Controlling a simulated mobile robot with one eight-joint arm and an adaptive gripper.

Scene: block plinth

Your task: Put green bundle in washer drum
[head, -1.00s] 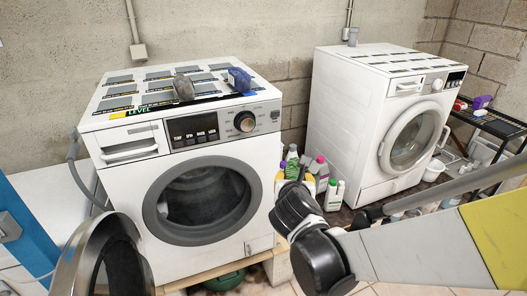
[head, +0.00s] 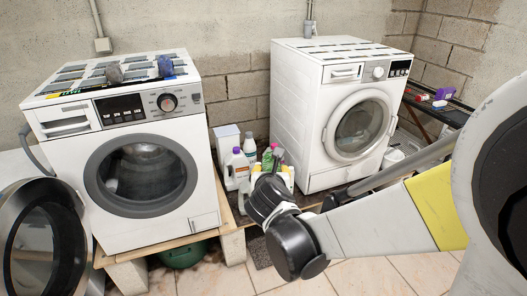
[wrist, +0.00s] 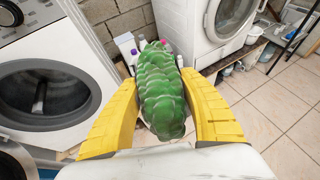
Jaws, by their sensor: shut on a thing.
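The green bundle (wrist: 163,92) is a lumpy green roll with pale streaks, held lengthwise between the yellow fingers of my gripper (wrist: 161,80) in the wrist view. My gripper is shut on it. In the head view my dark wrist hides most of the gripper, and I cannot pick out the bundle for sure. The left washer (head: 200,215) has a grey-ringed round opening, its drum (head: 140,178) dark inside. The opening also shows left of my gripper in the wrist view (wrist: 45,98). A silver-rimmed round door (head: 12,235) stands at the washer's lower left, seemingly swung open.
A second white washer (head: 300,110) stands at right with its round door shut. Several bottles (head: 238,165) stand between the washers. A dark shelf (head: 455,117) with small boxes is at far right. A green basin (head: 183,255) lies under the wooden platform. Tiled floor in front is clear.

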